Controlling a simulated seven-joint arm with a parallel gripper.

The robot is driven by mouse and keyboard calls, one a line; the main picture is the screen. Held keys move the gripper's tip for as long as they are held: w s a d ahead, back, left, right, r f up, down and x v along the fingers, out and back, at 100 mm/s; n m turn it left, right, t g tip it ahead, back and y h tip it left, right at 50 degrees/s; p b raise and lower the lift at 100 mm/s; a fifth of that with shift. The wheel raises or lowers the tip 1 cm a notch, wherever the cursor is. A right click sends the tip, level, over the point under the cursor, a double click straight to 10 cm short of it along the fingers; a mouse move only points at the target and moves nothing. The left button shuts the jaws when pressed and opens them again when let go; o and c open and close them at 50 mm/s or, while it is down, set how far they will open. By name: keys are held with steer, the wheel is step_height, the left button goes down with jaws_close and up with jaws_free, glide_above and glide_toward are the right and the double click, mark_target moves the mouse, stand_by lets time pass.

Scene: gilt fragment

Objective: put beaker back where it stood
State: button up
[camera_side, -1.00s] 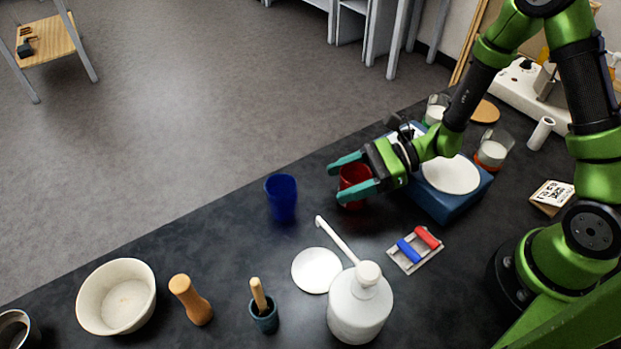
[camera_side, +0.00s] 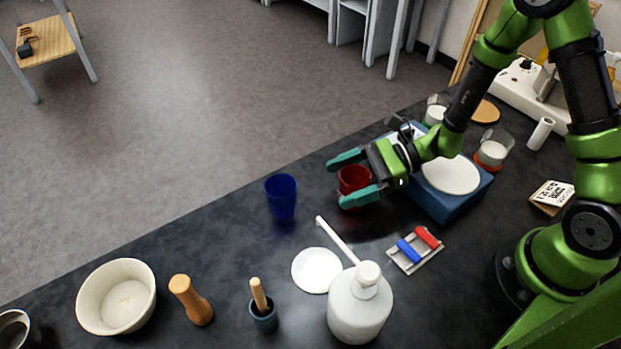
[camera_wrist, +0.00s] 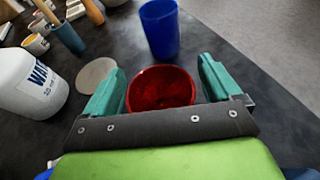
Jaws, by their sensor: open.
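A red beaker (camera_side: 354,180) stands upright on the dark bench, left of the blue scale. My gripper (camera_side: 352,177) is open around it, one finger on each side. In the wrist view the red beaker (camera_wrist: 161,87) sits between the teal fingers (camera_wrist: 163,88), with a gap on both sides; its open top faces the camera. A blue beaker (camera_side: 282,198) stands upright to its left, and shows beyond the red one in the wrist view (camera_wrist: 160,28).
A blue scale (camera_side: 445,207) with a white pan is under my wrist. A white disc (camera_side: 317,270), a wash bottle (camera_side: 359,308) and a rack with red and blue pieces (camera_side: 414,250) are nearer the front. A bowl (camera_side: 116,297) stands at left. Bench is clear left of the blue beaker.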

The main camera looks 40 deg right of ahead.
steer(key=v, duration=1.2)
steer(key=s+r+n+t+h, duration=0.1)
steer(key=s+r+n+h, duration=0.2)
steer(key=r+n+h, duration=0.2)
steer(key=s+d+r+n+h, duration=0.1)
steer(key=s+r+n+h, duration=0.3)
steer(key=r+n, duration=0.7)
steer(key=shift+d+r+n+t+h, duration=0.3)
steer(key=shift+n+t+h, duration=0.1)
steer(key=shift+n+h, duration=0.75)
steer(key=shift+o, duration=0.3)
